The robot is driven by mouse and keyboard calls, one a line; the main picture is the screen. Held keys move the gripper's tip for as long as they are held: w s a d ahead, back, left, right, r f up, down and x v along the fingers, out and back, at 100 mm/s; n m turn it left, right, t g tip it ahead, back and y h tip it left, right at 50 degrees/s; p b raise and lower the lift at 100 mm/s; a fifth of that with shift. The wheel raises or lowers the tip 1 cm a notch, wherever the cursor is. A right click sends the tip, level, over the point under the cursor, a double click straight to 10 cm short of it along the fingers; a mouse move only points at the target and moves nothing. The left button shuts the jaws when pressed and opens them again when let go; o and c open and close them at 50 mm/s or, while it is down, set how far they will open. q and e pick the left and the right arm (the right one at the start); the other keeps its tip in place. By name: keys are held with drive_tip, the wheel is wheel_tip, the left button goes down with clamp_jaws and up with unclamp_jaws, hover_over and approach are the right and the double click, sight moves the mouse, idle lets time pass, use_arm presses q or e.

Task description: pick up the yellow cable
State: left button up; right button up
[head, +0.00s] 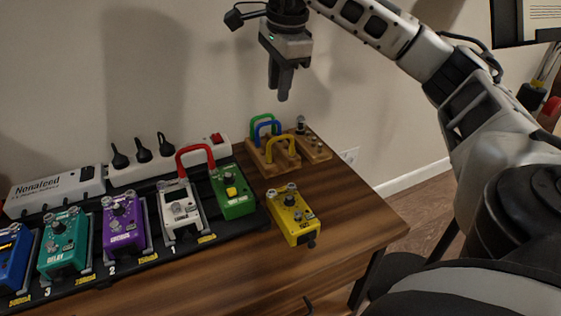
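The yellow cable (283,142) is a short arch standing upright in a wooden holder (270,166) at the back right of the table. A blue cable (268,127) and a green cable (262,119) stand behind it in the same holder. My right gripper (280,96) hangs pointing down above the holder, clear of the cables, with nothing visible in it. Its fingers overlap in this view, so I cannot tell how far apart they are. My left gripper is not in view.
A red cable (195,149) arches between the white pedal (181,212) and the green pedal (232,191). A yellow pedal (293,215) stands in front of the holder. A second wooden block (318,150) with metal parts sits beside the holder. Bare table (355,215) lies at right.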

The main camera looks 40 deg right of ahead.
drive_tip(key=d, duration=0.1)
drive_tip(key=b, duration=0.4)
hover_over(277, 139)
drive_tip(key=f, duration=0.9)
drive_tip(key=shift+s+f, duration=0.25)
drive_tip(key=shift+s, duration=0.15)
drive_tip(key=f, duration=0.1)
drive_tip(key=f+b, duration=0.1)
drive_tip(key=f, duration=0.1)
drive_tip(key=w+f+b, duration=0.1)
drive_tip(key=f, duration=0.1)
drive_tip(key=shift+d+f, duration=0.15)
drive_tip(key=shift+f, duration=0.2)
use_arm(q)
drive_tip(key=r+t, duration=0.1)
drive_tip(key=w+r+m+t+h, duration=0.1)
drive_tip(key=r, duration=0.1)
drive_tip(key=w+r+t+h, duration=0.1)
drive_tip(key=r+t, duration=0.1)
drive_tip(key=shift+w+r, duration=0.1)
use_arm(e)
clamp_jaws()
